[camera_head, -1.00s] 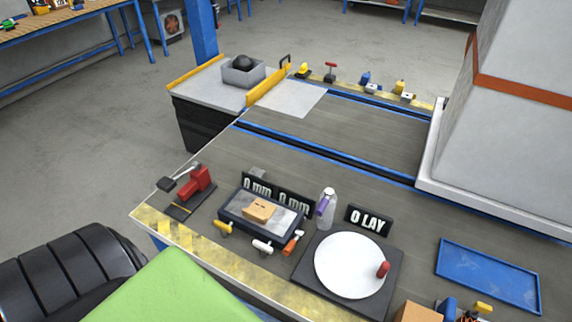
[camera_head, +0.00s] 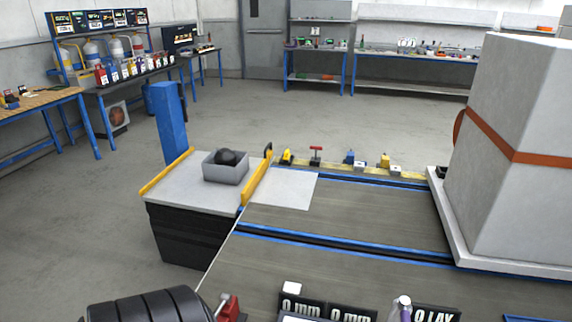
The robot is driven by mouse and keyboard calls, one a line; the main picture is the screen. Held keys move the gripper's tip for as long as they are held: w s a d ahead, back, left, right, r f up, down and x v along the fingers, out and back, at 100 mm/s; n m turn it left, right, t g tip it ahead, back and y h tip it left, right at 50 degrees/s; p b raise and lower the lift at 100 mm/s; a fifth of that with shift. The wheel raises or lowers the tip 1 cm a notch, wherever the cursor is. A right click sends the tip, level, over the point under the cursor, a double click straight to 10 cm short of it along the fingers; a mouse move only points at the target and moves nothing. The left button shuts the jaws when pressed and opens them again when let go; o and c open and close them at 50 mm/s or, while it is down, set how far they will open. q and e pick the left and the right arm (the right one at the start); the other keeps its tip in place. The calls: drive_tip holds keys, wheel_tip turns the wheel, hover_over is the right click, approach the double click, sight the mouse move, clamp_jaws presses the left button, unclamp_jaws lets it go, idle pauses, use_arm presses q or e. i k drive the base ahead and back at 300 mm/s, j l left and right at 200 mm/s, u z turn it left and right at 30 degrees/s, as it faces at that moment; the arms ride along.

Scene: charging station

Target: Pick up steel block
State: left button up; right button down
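I cannot say for sure which thing is the steel block. A small pale cube (camera_head: 292,287) sits at the bottom middle of the head view, just behind the left "0 mm" sign (camera_head: 301,308); it may be the block, but its material is not clear. Neither of my grippers is in view. The front part of the worktable lies below the picture's edge.
The grey worktable (camera_head: 340,209) has blue-edged slots and a large grey column (camera_head: 530,200) on its right. A grey box (camera_head: 226,167) with a dark ball stands on the side platform. A red tool (camera_head: 230,309) and bottle (camera_head: 402,307) show at the bottom edge. Open floor lies behind.

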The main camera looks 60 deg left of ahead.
sight(291, 287)
drive_tip(key=k+j, duration=0.25)
drive_tip(key=j, duration=0.2)
drive_tip(key=k+j+z, duration=0.1)
drive_tip(key=j, duration=0.35)
drive_tip(key=k+j, duration=0.6)
drive_tip(key=j, duration=0.25)
drive_tip(key=k+j+z, duration=0.1)
drive_tip(key=k+j, duration=0.15)
drive_tip(key=j, duration=0.2)
